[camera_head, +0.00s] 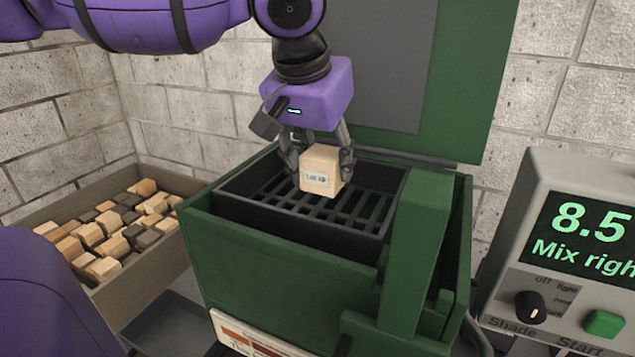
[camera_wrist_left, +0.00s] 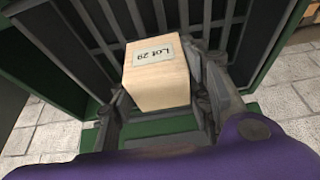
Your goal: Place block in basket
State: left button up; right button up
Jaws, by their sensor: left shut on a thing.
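A light wooden block (camera_head: 321,170) with a white lot label is held between the fingers of my left gripper (camera_head: 322,165). It also shows in the left wrist view (camera_wrist_left: 157,80), where its label reads "Lot 29". The black slatted basket (camera_head: 240,206) sits in the top of a green machine. The gripper and block are over the basket's opening; I cannot tell exactly how far the block is above the slats. In the left wrist view the gripper (camera_wrist_left: 160,105) has a finger on each side of the block. My right gripper is not in view.
The green machine (camera_head: 275,275) has a raised lid (camera_head: 460,75) behind the basket and a green post at the front right. A wooden bin (camera_head: 150,275) with many light and dark blocks stands at left. A grey control box (camera_head: 550,190) reading "8.5" stands at right.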

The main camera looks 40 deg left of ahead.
aim_at(317, 184)
pick_arm(q)
jog(key=shift+w+a+f, duration=0.15)
jog(key=shift+a+f, duration=0.55)
jog(key=shift+f, duration=0.1)
notch_tip(317, 184, down, 2)
jog(key=shift+f, duration=0.6)
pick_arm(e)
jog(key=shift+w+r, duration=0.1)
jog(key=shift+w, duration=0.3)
pick_arm(q)
jog(key=shift+f, duration=0.1)
jog(key=o, duration=1.2)
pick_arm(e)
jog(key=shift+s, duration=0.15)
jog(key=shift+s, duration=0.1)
